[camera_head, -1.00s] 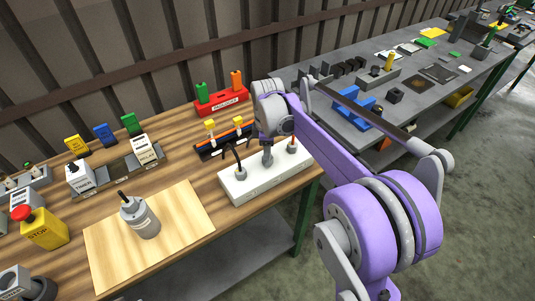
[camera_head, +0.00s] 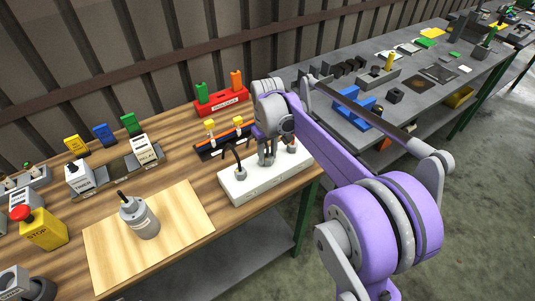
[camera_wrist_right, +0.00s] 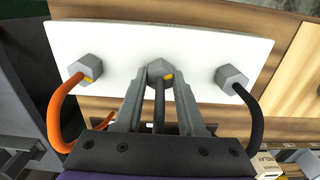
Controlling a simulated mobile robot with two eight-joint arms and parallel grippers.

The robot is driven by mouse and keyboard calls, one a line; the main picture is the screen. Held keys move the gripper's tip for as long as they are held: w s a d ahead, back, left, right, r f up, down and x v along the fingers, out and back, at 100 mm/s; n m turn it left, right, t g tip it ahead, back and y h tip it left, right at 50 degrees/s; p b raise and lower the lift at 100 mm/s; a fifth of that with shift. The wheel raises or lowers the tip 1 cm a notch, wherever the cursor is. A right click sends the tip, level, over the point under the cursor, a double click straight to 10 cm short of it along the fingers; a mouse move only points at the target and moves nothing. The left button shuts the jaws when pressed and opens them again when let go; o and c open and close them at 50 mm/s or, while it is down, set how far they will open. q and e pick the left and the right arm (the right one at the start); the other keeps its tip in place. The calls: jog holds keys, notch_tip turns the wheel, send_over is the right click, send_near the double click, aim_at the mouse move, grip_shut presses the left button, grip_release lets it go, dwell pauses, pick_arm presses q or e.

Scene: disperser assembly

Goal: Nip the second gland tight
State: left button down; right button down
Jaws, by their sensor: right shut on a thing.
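The white block (camera_head: 268,184) lies on the wooden bench and also fills the middle of the right wrist view (camera_wrist_right: 205,42). Three grey hex glands sit on it in a row. The middle gland (camera_wrist_right: 161,71) has a yellow mark and a dark cable. One outer gland (camera_wrist_right: 89,68) carries an orange cable, the other (camera_wrist_right: 231,78) a black cable; the black-cable gland shows at the block's near-left end (camera_head: 240,173). My right gripper (camera_head: 267,160) reaches down onto the middle gland, with a finger on each side of it, shut on it. My left gripper is not in view.
A dark tray with yellow-topped parts (camera_head: 212,149) sits close behind the block, with a red rack (camera_head: 222,102) beyond. A pale wooden board (camera_head: 180,225) carrying a grey cylinder (camera_head: 140,217) lies to the left. The bench's front edge is close to the block.

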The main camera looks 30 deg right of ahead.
jog(key=m, duration=0.6)
jog(key=shift+m, duration=0.3)
jog(key=m, duration=0.5)
jog(key=shift+m, duration=0.3)
jog(key=c, duration=0.5)
grip_release()
notch_tip(320, 180, up, 11)
jog(key=shift+f, duration=0.1)
jog(key=shift+s, duration=0.1)
dwell(0.4)
